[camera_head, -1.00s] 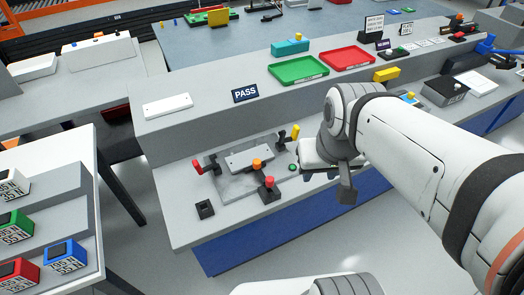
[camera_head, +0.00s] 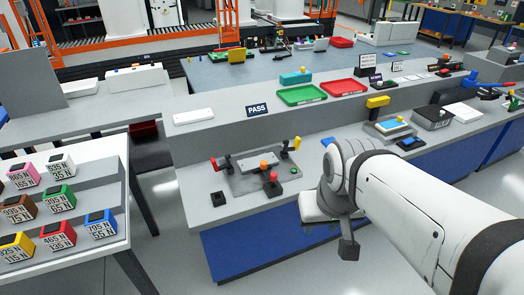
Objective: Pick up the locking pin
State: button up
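A grey fixture plate (camera_head: 251,182) lies on the lower bench top, with a pale bar (camera_head: 256,163) across it. An orange-topped knob (camera_head: 264,165) stands at the bar. A red-topped piece on a dark block (camera_head: 273,181), a red-tipped clamp (camera_head: 214,163) and a yellow-handled clamp (camera_head: 294,145) are around it. I cannot tell which of these, if any, is the locking pin. My gripper (camera_head: 318,207) is to the right of the fixture, apart from it, near the bench's front edge.
A small black socket block (camera_head: 218,199) sits left of the fixture. Green (camera_head: 302,95) and red (camera_head: 345,87) trays and a PASS sign (camera_head: 257,109) stand on the raised shelf behind. A rack of labelled cubes (camera_head: 57,235) is at left. Floor is clear between rack and bench.

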aim_at(273, 175)
jog(key=u, duration=0.15)
jog(key=i, duration=1)
jog(key=u, duration=1.05)
jog(key=k, duration=1.25)
jog(key=z, duration=0.55)
jog(key=i, duration=1)
